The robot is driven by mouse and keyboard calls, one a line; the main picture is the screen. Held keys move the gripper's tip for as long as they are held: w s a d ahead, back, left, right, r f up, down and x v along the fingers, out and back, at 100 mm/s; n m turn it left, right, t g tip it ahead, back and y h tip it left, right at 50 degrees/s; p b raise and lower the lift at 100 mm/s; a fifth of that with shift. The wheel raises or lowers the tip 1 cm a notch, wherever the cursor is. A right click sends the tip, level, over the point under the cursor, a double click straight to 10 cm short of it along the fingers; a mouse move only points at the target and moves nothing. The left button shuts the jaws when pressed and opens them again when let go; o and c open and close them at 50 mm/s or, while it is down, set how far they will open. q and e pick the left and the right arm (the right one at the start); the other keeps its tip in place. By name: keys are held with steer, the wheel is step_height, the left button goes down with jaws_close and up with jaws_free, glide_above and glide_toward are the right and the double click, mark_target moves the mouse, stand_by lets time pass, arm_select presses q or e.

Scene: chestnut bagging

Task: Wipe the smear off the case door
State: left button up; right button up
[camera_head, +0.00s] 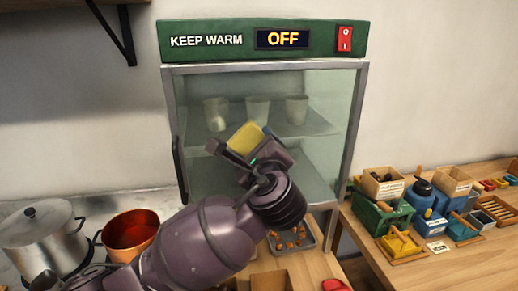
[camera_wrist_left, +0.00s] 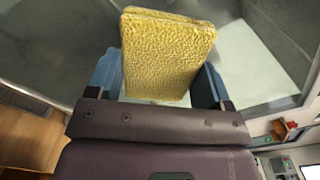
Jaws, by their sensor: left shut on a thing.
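The warming case (camera_head: 262,130) stands at the back centre with its glass door (camera_head: 200,170) in front and a dark handle (camera_head: 180,168) on the door's left side. My left gripper (camera_head: 250,150) is in front of the door, shut on a yellow sponge (camera_head: 245,138). In the left wrist view the sponge (camera_wrist_left: 165,55) sits upright between the blue fingers, with the glass behind it. I cannot tell whether the sponge touches the glass. A faint pale haze shows around the left cup, but I cannot make out a clear smear. My right gripper is not in view.
Cups (camera_head: 257,110) stand on the shelf inside the case. A copper pot (camera_head: 130,234) and a steel pot (camera_head: 42,232) are at left. A tray of chestnuts (camera_head: 292,240) lies below the case.

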arm_select(q)
steer(key=shift+s+d, duration=0.2)
steer(key=shift+s, duration=0.75)
steer(key=shift+s+d, duration=0.2)
steer(key=shift+s, duration=0.8)
steer(key=shift+s+d, duration=0.2)
steer(key=shift+s, duration=0.75)
steer(key=shift+s+d, duration=0.15)
steer(key=shift+s, duration=0.6)
steer(key=shift+s+d, duration=0.1)
steer(key=shift+s, duration=0.6)
